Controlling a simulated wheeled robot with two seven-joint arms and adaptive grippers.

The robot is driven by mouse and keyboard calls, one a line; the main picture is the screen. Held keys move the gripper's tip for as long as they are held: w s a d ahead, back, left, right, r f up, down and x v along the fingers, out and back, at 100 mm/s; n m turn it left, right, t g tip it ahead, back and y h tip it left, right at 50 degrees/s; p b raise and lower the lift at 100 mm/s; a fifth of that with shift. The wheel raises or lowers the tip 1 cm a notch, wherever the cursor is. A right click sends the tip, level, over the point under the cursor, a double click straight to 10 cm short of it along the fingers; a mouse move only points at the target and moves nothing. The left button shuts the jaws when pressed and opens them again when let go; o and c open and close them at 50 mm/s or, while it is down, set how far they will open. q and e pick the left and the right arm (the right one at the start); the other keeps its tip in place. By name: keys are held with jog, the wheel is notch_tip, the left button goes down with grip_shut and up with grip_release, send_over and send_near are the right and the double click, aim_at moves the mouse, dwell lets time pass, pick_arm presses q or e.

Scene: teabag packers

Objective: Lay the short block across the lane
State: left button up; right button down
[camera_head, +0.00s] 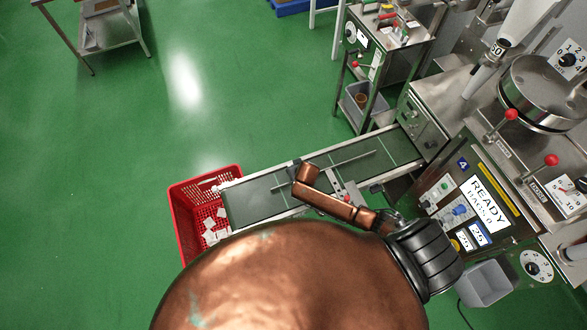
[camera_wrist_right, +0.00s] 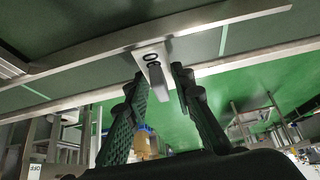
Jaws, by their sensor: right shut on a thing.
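My right gripper (camera_wrist_right: 162,92) shows its two dark, ribbed fingers close on either side of a pale grey block (camera_wrist_right: 157,78) with dark ring marks on its face. The block's upper end meets a long, thin metal bar (camera_wrist_right: 230,22) that appears to lie over the lane; whether they are one piece I cannot tell. In the head view the lane (camera_head: 252,198) is a dark green belt with pale cross lines, and the bar (camera_head: 352,159) runs roughly lengthwise over it. My copper right arm covers the lane's middle and hides the held block there. My left gripper is not in view.
A red crate (camera_head: 183,212) with several white packets stands at the lane's left end. A packing machine (camera_head: 470,200) with a READY display stands at right. Open green floor lies at left.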

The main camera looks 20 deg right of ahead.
jog(key=shift+f, duration=0.35)
jog(key=c, duration=1.6)
grip_release()
jog(key=v, duration=1.2)
